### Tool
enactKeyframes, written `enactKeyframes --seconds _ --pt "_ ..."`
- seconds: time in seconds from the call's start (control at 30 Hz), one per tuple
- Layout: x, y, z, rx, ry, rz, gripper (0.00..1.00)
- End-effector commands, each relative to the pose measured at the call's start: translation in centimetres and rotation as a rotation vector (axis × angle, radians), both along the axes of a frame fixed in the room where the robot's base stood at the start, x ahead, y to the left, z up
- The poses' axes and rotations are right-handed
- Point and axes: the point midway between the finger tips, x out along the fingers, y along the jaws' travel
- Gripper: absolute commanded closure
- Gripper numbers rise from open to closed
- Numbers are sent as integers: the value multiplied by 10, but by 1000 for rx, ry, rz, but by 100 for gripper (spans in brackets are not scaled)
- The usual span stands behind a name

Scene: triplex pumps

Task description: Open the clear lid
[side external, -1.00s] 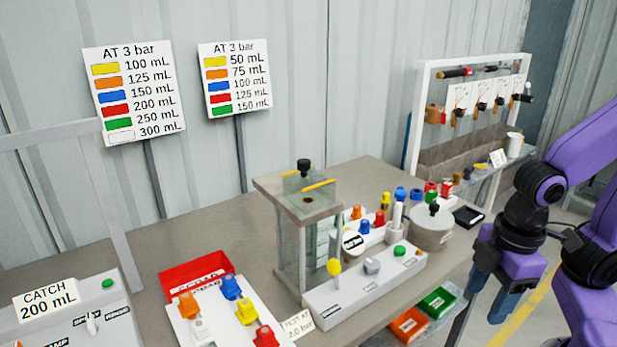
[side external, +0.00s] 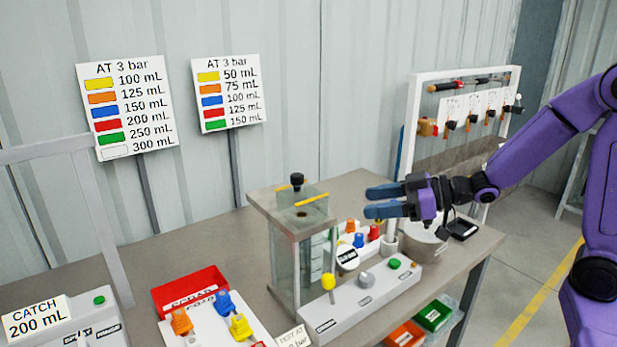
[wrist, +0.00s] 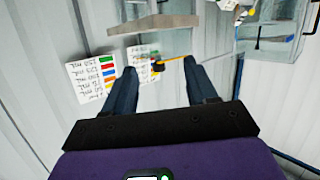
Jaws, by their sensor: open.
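A clear-walled tank (side external: 290,262) stands on the bench in the side view. Its flat greyish, partly see-through lid (side external: 277,203) lies level on top. A black knob (side external: 297,180) stands on the lid, with yellow-orange bars (side external: 312,200) beside it. My gripper (side external: 370,201) is open and empty, to the right of the lid and at about its height, with its blue fingers pointing left toward it. In the wrist view the fingers (wrist: 159,70) are spread, and a black knob (wrist: 157,68) and a yellow-orange bar (wrist: 173,58) show between their tips, beyond them.
A grey control base (side external: 360,300) with a yellow knob and green button stands before the tank. Coloured plugs (side external: 357,240) and a round grey container (side external: 425,240) lie below my gripper. A red bin (side external: 190,290) is at left. Two sign boards (side external: 228,93) stand behind.

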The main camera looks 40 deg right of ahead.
Motion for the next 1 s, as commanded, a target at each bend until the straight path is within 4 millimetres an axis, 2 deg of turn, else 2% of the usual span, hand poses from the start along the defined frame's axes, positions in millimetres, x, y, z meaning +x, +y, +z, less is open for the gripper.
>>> enactKeyframes --seconds 0.03,0.2,0.47,0.67,1.0 --pt "3 -9 4 43 -24 2 43" --pt "2 -27 22 176 -102 42 43" --pt "0 -35 33 253 -143 72 43" --pt "15 -18 33 252 -144 76 43" --pt "60 28 33 252 -145 75 43"
